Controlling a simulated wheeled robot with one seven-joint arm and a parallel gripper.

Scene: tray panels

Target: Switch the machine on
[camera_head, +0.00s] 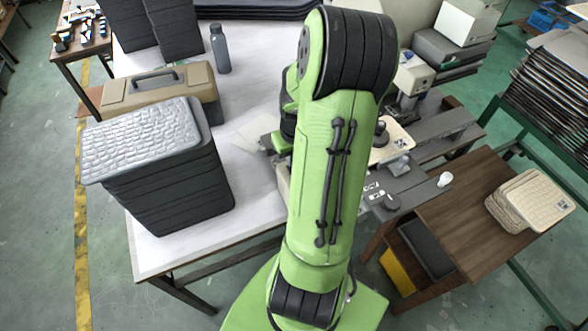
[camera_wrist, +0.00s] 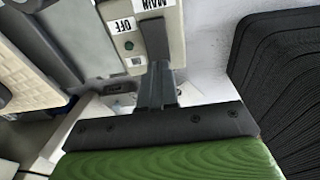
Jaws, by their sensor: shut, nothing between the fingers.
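In the wrist view my gripper (camera_wrist: 157,70) is shut and empty, its fingers pointing at a beige switch box (camera_wrist: 176,12). A dark upright lever (camera_wrist: 155,38) on the box lies in line with the fingertips; I cannot tell whether they touch. The box carries an OFF label (camera_wrist: 124,25) and a MAIN label (camera_wrist: 150,4), both upside down in this view. In the head view the machine (camera_head: 412,76), a grey and white press, stands right of my green arm, partly hidden by it. My gripper and the switch box are hidden behind the arm there.
A stack of black trays (camera_head: 165,185) with a light textured panel on top stands left on the white table (camera_head: 250,190). Behind it are a beige toolbox (camera_head: 160,88) and a grey bottle (camera_head: 220,48). Tan panels (camera_head: 530,200) lie on the brown table at right.

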